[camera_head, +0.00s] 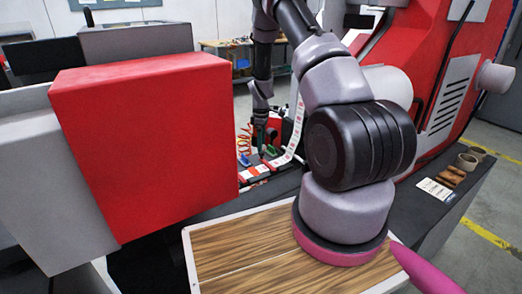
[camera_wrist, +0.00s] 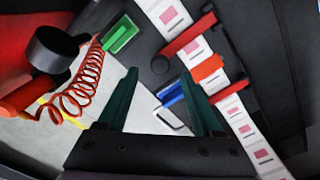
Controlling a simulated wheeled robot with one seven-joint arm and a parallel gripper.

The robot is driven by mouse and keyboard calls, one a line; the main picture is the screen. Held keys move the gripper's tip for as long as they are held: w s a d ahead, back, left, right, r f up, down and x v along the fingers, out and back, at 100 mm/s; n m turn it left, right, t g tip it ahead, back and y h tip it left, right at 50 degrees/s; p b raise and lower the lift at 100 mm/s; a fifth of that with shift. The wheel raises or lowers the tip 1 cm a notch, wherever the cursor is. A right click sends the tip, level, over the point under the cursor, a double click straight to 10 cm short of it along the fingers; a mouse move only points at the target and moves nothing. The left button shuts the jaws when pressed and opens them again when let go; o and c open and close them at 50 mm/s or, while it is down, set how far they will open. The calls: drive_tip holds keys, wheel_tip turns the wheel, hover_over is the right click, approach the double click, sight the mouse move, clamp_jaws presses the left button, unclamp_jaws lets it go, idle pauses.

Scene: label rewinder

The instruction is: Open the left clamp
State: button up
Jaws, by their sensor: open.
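Two red clamp-like bars lie across the label strip in the wrist view, one above (camera_wrist: 190,36) and one below (camera_wrist: 229,90), with an orange-red piece (camera_wrist: 208,68) between them. I cannot tell for certain which is the left clamp. Both bars look laid flat across the strip. In the head view they are small and partly hidden near my gripper (camera_head: 262,142). My gripper's dark green fingers (camera_wrist: 160,73) are open with nothing held between them. A blue-handled part (camera_wrist: 171,95) shows behind and between the fingers, near the right one.
A green switch-like part (camera_wrist: 121,34) lies up and left of the fingers. A coiled red hose (camera_wrist: 84,88) and a dark cylinder (camera_wrist: 55,48) are at the left. A large red box (camera_head: 150,140) stands left of my arm. A wooden-topped surface (camera_head: 235,255) lies in front.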

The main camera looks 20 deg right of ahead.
sight(267, 161)
drive_tip(key=shift+f, duration=1.85)
clamp_jaws()
